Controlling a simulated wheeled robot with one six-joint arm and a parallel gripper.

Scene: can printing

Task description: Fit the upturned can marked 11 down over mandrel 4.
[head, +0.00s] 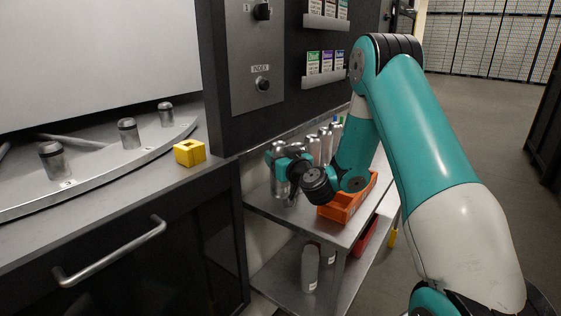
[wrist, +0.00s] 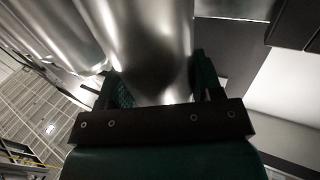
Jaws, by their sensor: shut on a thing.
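My gripper (wrist: 160,88) is shut on a shiny silver can (wrist: 150,35), which fills the space between the two fingers in the wrist view. In the head view my gripper (head: 279,158) is at the left end of the cart's top shelf, with the can (head: 280,186) partly hidden by it. No number on the can is readable. Three upright mandrels, a near one (head: 53,162), a middle one (head: 129,133) and a far one (head: 166,115), stand on the curved metal table to the left, well apart from my gripper. Their numbers are too small to read.
More silver cans (head: 326,143) stand close behind my gripper on the cart (head: 262,204). An orange bin (head: 345,207) is just right of it. A yellow block (head: 189,152) sits on the counter edge between mandrels and cart. A dark panel (head: 252,50) rises behind.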

